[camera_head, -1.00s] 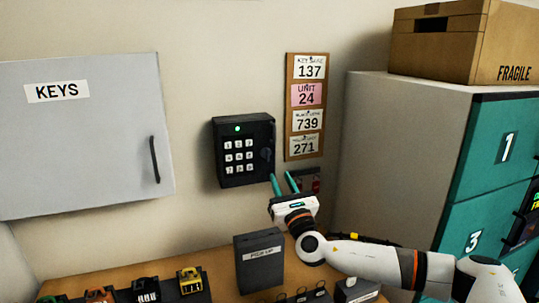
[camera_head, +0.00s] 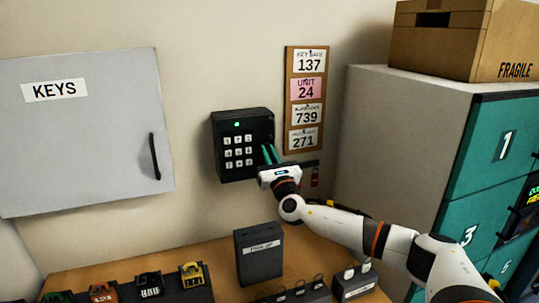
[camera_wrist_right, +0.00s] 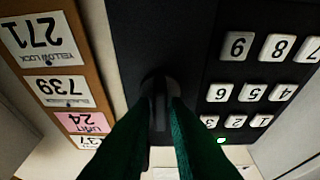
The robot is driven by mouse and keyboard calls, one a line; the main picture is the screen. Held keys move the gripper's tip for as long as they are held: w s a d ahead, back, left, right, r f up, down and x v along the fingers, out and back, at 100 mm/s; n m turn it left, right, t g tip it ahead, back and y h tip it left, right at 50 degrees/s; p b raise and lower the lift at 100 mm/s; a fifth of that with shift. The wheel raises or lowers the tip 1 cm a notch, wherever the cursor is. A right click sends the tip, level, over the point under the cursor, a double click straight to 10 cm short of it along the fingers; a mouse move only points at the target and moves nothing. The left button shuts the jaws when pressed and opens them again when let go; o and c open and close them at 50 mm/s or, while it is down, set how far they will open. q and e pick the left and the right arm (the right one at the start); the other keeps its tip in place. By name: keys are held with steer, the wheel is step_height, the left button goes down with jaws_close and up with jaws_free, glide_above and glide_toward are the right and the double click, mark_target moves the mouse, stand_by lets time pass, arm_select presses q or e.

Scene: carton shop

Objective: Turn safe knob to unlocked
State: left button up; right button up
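The black key safe (camera_head: 229,117) hangs on the wall with white number keys and a lit green light (camera_head: 236,125). Its dark knob (camera_wrist_right: 160,88) is on the face beside the keys; in the head view my fingers mostly hide it. My right gripper (camera_head: 268,154) is at the safe's right side. In the wrist view the green fingers of the right gripper (camera_wrist_right: 161,104) lie on both sides of the knob's grip, with a narrow gap, and look shut on it. The knob's exact angle is hard to read. My left gripper is not in view.
A board with number cards (camera_head: 290,99) hangs right of the safe. A grey KEYS cabinet (camera_head: 90,130) is at left. Below, a wooden counter (camera_head: 215,255) holds a dark PICK UP box (camera_head: 259,265) and several padlocks. Teal lockers (camera_head: 475,195) stand at right.

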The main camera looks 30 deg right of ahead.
jaws_close()
steer(key=m+g+h+b, duration=0.1)
steer(key=m+h, duration=0.1)
steer(key=m, duration=0.3)
steer(key=m+g+h+b, duration=0.1)
steer(key=m+g+h, duration=0.1)
steer(key=m, duration=0.4)
steer(key=m+g+h+b, duration=0.1)
steer(key=m+g+h, duration=0.1)
steer(key=m, duration=0.3)
steer(key=shift+a+r+m, duration=0.1)
steer(key=shift+a+m, duration=0.1)
steer(key=shift+m, duration=0.1)
steer(key=m+g+p, duration=0.1)
steer(key=m+g, duration=0.1)
steer(key=m, duration=0.3)
steer(key=shift+m, duration=0.3)
